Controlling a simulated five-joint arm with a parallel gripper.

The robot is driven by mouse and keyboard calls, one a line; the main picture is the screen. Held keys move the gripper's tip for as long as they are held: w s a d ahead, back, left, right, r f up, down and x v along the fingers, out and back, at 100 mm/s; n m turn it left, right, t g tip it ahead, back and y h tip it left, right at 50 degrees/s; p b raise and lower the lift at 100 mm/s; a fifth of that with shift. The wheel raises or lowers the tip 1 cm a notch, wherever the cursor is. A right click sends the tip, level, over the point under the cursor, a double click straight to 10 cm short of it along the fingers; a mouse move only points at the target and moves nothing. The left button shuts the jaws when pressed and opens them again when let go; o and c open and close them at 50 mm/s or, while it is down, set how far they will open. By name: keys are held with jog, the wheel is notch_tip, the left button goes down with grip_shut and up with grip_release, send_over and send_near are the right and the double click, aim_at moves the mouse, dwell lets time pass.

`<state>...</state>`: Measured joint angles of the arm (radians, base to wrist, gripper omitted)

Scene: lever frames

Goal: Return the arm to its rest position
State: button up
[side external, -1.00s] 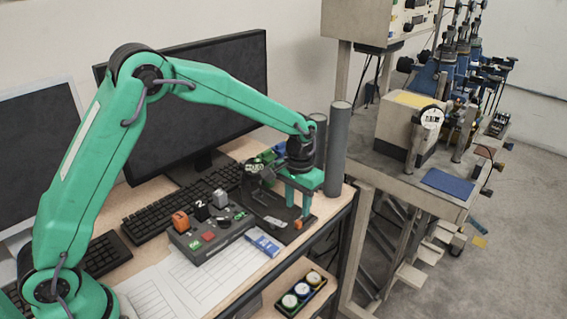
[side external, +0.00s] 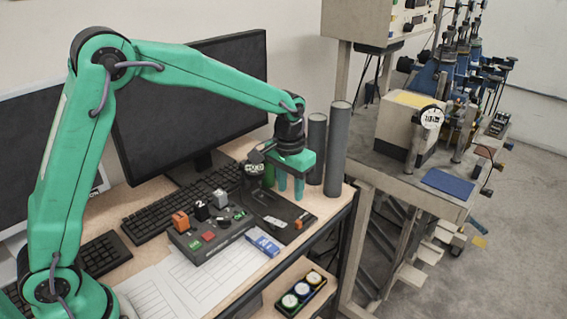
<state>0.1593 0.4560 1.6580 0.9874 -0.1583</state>
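My gripper (side external: 290,190) is at the end of the green arm, in the right part of the desk area in the side external view. Its green fingers point down above the back of the dark lever base plate (side external: 286,214). The fingers show a gap between them, and I see nothing held in it. A dark round lever part (side external: 254,165) stands just left of the gripper. An orange piece (side external: 299,225) sits at the right of the plate.
A grey control box (side external: 213,233) with coloured knobs stands left of the plate. A blue block (side external: 262,244) lies in front. A keyboard (side external: 180,205), a monitor (side external: 190,100) and two grey cylinders (side external: 337,150) stand behind. A shelf below holds a tray of round dials (side external: 301,291).

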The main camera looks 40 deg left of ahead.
jog(key=s+a+r+t, duration=0.3)
jog(key=s+a+r, duration=0.2)
jog(key=s+r, duration=0.65)
jog(key=s+a+t, duration=0.2)
jog(key=s, duration=1.2)
jog(key=shift+s+a+r, duration=0.15)
jog(key=shift+s+a, duration=0.1)
jog(key=shift+a, duration=0.15)
dwell(0.5)
